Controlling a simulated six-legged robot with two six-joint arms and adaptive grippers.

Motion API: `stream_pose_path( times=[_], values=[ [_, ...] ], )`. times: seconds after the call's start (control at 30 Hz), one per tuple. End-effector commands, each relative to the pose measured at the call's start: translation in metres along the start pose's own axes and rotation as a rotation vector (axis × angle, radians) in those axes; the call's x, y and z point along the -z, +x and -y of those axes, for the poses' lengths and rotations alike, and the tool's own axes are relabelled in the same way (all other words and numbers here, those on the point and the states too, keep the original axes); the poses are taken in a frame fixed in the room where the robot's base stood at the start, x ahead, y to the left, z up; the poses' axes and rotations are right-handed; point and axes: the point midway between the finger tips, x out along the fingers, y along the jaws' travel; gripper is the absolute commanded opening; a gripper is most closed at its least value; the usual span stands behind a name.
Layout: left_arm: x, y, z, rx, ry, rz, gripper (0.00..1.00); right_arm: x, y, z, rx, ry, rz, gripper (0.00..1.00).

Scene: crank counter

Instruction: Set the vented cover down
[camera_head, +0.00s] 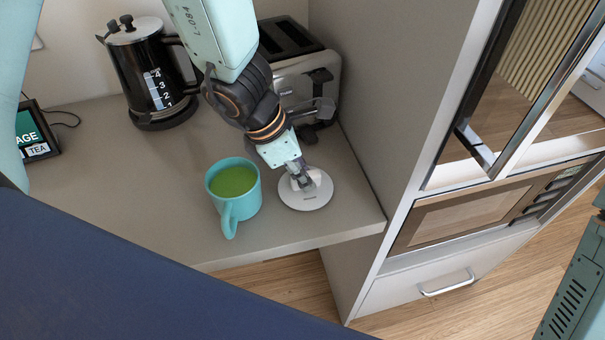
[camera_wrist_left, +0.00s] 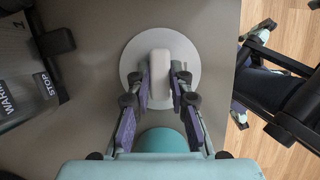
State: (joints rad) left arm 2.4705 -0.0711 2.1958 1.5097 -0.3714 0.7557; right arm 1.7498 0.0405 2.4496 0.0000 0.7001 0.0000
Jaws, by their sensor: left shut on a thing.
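The vented cover (camera_head: 311,203) is a round white disc with a raised white grip on top. My left gripper (camera_head: 302,181) is shut on that grip from above. The cover is level, close to the counter near its right front corner; I cannot tell whether it touches. In the left wrist view the cover (camera_wrist_left: 188,49) shows with its grip between the two fingers (camera_wrist_left: 160,88). A teal mug (camera_head: 241,208) of green liquid stands uncovered just left of the cover. Its edge also shows in the left wrist view (camera_wrist_left: 163,140). My right gripper is not in view.
A toaster (camera_head: 327,70) stands behind my left gripper, against the cabinet side (camera_head: 390,80). A black kettle (camera_head: 150,75) stands at the back left, near a small tea display (camera_head: 36,135). The counter (camera_head: 130,180) is clear left of the mug; its front edge is close.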

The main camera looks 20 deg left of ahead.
Motion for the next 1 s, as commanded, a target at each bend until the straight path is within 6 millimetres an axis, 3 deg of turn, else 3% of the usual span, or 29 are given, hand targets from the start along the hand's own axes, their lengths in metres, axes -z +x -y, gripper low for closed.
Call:
stream_pose_path(
  times=[0.3,0.33,0.57,1.0],
  values=[
    [0.0018,0.0040,0.0000,0.000,-0.001,0.001,0.00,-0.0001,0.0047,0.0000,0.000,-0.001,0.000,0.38],
    [0.0014,0.0031,0.0000,0.000,-0.001,0.001,0.22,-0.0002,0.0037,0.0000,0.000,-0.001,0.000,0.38],
    [0.0012,0.0025,0.0000,0.000,-0.001,0.001,0.42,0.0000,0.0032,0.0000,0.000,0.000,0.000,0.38],
    [-0.0015,-0.0051,-0.0001,0.000,-0.001,0.001,0.42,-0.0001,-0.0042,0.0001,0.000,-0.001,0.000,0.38]
  ],
)
